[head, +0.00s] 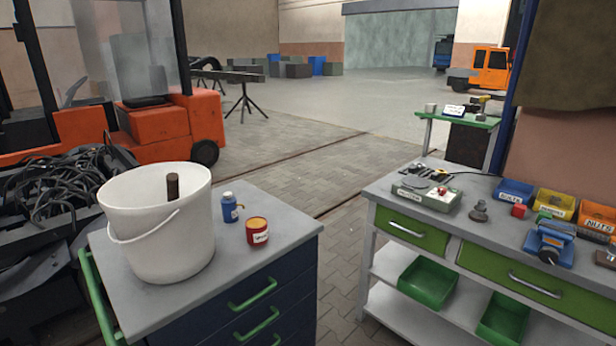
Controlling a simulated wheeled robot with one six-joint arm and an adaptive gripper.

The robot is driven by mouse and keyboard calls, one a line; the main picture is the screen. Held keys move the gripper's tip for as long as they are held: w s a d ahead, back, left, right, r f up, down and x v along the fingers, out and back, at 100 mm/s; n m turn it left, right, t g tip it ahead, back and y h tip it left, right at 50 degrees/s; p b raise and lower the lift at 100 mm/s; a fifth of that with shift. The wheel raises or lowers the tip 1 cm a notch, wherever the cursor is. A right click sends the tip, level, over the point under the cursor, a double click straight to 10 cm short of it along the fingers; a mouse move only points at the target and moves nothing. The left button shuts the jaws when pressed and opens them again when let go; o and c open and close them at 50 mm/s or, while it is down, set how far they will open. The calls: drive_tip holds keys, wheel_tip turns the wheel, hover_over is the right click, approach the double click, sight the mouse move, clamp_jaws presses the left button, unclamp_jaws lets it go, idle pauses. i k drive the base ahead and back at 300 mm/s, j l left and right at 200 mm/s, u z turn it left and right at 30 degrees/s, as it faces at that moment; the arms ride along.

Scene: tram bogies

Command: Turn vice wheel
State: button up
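A blue vice (549,241) stands on the grey top of the right workbench (478,236), near its front edge. A dark round part shows at the lower front of the vice; I cannot tell whether it is the wheel. The vice is small in this view, and its jaws are hard to make out. My gripper is not in view.
A white bucket (158,235) stands on the left cabinet. Paved floor (345,262) lies free between cabinet and bench.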

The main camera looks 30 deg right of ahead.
sight(548, 255)
drive_tip(key=z, duration=1.7)
